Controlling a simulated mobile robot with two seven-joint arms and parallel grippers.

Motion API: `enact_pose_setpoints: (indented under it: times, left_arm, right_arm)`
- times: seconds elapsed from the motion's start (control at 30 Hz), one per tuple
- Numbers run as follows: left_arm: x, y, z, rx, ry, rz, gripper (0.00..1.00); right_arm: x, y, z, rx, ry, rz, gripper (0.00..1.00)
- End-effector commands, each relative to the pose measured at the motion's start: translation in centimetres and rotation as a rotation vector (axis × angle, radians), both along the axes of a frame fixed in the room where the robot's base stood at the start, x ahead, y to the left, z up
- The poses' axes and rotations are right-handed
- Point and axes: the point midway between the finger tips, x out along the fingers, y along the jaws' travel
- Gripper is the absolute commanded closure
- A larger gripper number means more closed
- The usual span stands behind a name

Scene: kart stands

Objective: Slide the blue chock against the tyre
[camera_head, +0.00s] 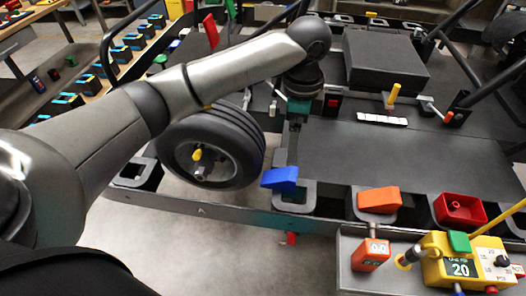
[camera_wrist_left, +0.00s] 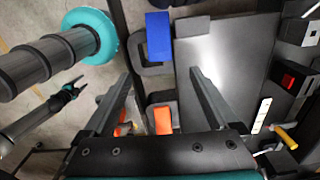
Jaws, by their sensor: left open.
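The blue chock (camera_head: 280,179) lies at the near edge of the kart stand, by a grey U-shaped bracket. Its left end appears close to the right side of the black tyre (camera_head: 243,143); I cannot tell whether they touch. In the left wrist view the blue chock (camera_wrist_left: 158,36) is beyond my fingertips. My left gripper (camera_head: 294,127) points down above the stand, behind the chock and right of the tyre. In the wrist view its fingers (camera_wrist_left: 160,74) are apart with nothing held. A small dark gripper (camera_wrist_left: 72,88), apparently my right one, shows at left; its jaws are too small to judge.
An orange chock (camera_head: 378,199) sits on another bracket, with a red tray (camera_head: 460,209) to its right. A yellow device (camera_head: 468,262) and an orange gauge (camera_head: 370,254) stand on the front shelf. A dark box (camera_head: 385,60) is at the back. The stand's flat panel is mostly clear.

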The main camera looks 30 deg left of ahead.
Motion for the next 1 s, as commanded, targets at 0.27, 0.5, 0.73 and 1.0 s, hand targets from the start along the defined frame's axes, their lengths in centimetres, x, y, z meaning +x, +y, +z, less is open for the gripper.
enact_pose_setpoints:
  times: [0.27, 0.5, 0.73, 1.0]
  left_arm:
    - [0.5, -0.3, 0.6, -0.005, 0.004, -0.025, 0.05]
    - [0.4, -0.3, 0.4, -0.005, 0.003, -0.023, 0.05]
    - [0.4, -0.2, -2.3, -0.003, 0.006, -0.023, 0.05]
    - [0.3, -0.2, -7.8, -0.001, 0.007, -0.023, 0.05]
  right_arm:
    - [0.0, 0.0, -0.5, 0.000, 0.000, -0.001, 0.44]
    - [0.0, 0.0, -0.5, 0.000, -0.001, -0.001, 0.44]
    - [0.1, 0.0, -1.0, 0.000, -0.001, -0.001, 0.44]
    - [0.1, 0.0, -2.1, 0.000, -0.002, 0.000, 0.44]
